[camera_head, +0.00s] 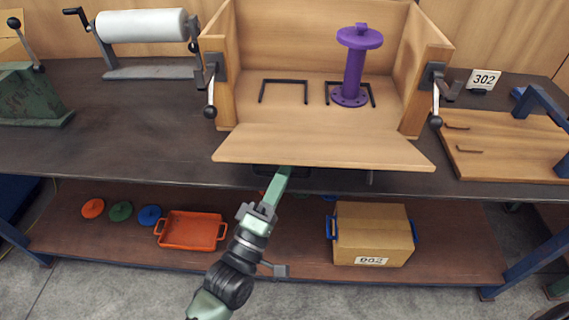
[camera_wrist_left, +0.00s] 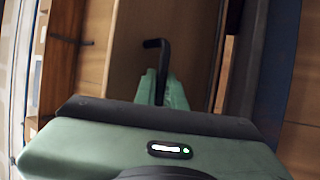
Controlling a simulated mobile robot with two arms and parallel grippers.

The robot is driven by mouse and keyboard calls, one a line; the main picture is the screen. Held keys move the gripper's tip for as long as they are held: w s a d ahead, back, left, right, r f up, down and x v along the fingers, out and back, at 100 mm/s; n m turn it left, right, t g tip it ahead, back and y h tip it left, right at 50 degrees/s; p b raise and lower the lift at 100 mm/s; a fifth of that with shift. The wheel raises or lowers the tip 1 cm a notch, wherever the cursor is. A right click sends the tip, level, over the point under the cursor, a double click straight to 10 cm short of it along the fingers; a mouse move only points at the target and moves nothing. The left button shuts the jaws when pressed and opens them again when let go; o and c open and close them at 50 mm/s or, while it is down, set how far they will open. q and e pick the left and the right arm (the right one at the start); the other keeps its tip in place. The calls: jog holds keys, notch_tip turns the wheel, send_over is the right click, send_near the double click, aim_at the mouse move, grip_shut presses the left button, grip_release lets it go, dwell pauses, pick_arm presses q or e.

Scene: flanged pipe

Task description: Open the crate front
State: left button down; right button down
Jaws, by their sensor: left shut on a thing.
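The wooden crate (camera_head: 228,60) stands on the dark workbench. Its front panel (camera_head: 322,147) is folded down, tilted outward over the bench's front edge. A black lever latch (camera_head: 211,90) hangs at the left front post and another (camera_head: 436,95) at the right one. My left gripper (camera_head: 284,172) reaches up from below to the panel's underside, its tips partly hidden by the panel. In the left wrist view, the gripper (camera_wrist_left: 160,88) is shut on a black bar handle (camera_wrist_left: 156,48) against the wood. A purple flanged pipe (camera_head: 353,72) stands upright inside the crate. My right gripper is not in view.
Two black brackets lie on the crate floor. The lower shelf holds an orange tray (camera_head: 190,231), coloured discs and a brown box (camera_head: 372,229).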

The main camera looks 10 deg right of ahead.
pick_arm(q)
jog(key=shift+s+f+b, duration=0.15)
jog(key=shift+f+b, duration=0.15)
jog(key=shift+f, duration=0.5)
